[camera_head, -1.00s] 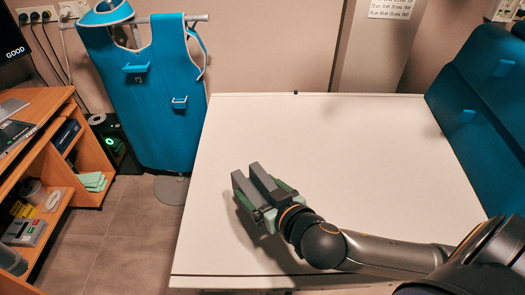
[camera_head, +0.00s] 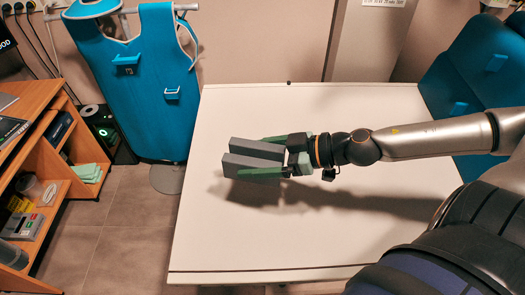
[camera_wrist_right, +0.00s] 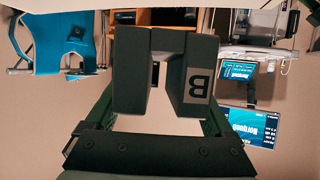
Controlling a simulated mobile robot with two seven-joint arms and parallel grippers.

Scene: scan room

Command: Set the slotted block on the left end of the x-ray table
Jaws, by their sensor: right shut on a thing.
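The slotted block (camera_head: 250,167) is grey with a slot between two long arms. My right gripper (camera_head: 265,158) is shut on it, with green fingers along its sides. In the head view the block points left and is held over the left part of the white x-ray table (camera_head: 360,240), with a shadow below it. My left gripper is not in view.
A blue lead apron (camera_head: 135,95) hangs on a stand beyond the table's left edge. A wooden desk (camera_head: 50,125) with shelves stands at far left. Blue cushions (camera_head: 480,85) are at the right. The tabletop around the block is clear.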

